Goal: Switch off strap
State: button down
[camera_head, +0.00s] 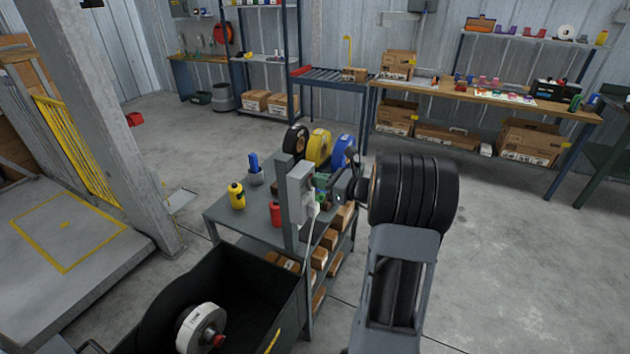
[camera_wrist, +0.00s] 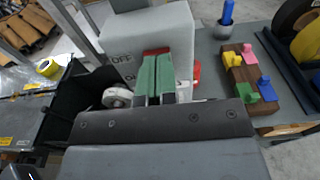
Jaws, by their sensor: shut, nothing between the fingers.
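A grey switch box (camera_head: 299,188) is fixed to an upright post at the edge of the grey cart. In the wrist view the box (camera_wrist: 150,28) fills the top middle, with "OFF" lettering on its near face. In the head view my gripper (camera_head: 322,181) is just right of the box, partly hidden.
A black bin (camera_head: 180,290) with a white roll (camera_head: 200,327) stands in front. Open floor lies to the right.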

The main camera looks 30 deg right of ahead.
jog(key=shift+w+a+r, duration=0.1)
jog(key=shift+a+r, duration=0.05)
jog(key=shift+r, duration=0.2)
jog(key=f+v, duration=0.1)
jog(key=v, duration=1.3)
jog(key=shift+r, duration=0.2)
